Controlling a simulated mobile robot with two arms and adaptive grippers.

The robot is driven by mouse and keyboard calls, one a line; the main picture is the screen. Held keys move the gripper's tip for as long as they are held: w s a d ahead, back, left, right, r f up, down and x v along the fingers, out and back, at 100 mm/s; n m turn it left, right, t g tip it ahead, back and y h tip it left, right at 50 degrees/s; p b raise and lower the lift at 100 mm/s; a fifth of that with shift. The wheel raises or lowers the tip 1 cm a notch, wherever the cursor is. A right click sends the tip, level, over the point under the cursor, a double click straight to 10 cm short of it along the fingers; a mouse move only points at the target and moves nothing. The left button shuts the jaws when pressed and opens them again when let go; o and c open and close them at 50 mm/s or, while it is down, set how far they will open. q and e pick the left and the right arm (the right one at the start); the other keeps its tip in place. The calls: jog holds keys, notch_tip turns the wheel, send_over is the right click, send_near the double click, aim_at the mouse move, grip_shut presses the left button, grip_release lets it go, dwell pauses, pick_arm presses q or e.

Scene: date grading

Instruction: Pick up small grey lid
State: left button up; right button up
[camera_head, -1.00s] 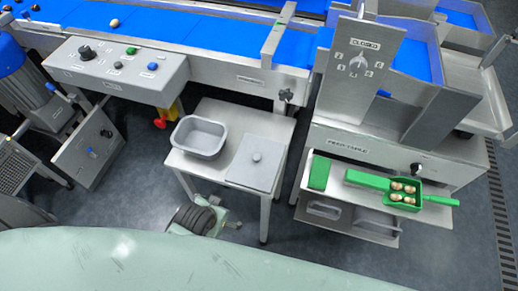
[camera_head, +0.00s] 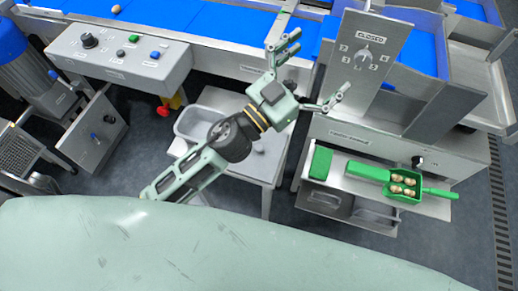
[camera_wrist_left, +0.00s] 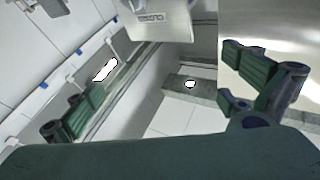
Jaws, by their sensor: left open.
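The small grey lid (camera_head: 264,166) lies flat on the small grey side table (camera_head: 284,137) in the head view. My left arm crosses in front of it and hides part of it. My left gripper (camera_head: 322,60) is beyond the table, up and to the right of the lid, near the conveyor's edge. Its fingers are spread wide and hold nothing. In the left wrist view both fingers (camera_wrist_left: 170,95) stand far apart, and I cannot make out the lid there. My right gripper is not in view.
A grey tub (camera_head: 190,125) stands left of the lid, partly behind my arm. A blue conveyor (camera_head: 225,30) runs behind.

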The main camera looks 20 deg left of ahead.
pick_arm(q)
jog(key=s+d+f+m+g+h, duration=0.1)
jog(key=s+d+m+g+h, duration=0.55)
jog(key=d+m+g, duration=0.35)
jog(key=g+y, duration=0.7)
jog(key=y, duration=1.2)
send_near(254, 150)
jog(key=shift+s+f+n, duration=0.2)
jog(key=shift+s+n, duration=0.1)
jog(key=shift+s, duration=0.3)
jog(key=shift+a+f+p, duration=0.2)
jog(key=shift+a+p, duration=0.1)
jog(key=shift+a, duration=0.05)
jog(key=shift+w+f, duration=0.1)
jog(key=shift+f, duration=0.8)
jog(key=f, duration=0.1)
jog(key=w+f+p, duration=0.1)
jog(key=f, duration=0.1)
jog(key=d+f, duration=0.1)
jog(key=f, duration=0.1)
jog(key=shift+w+f+p, duration=0.2)
jog(key=shift+f+p, duration=0.05)
jog(key=shift+p, duration=0.05)
jog(key=shift+a, duration=0.1)
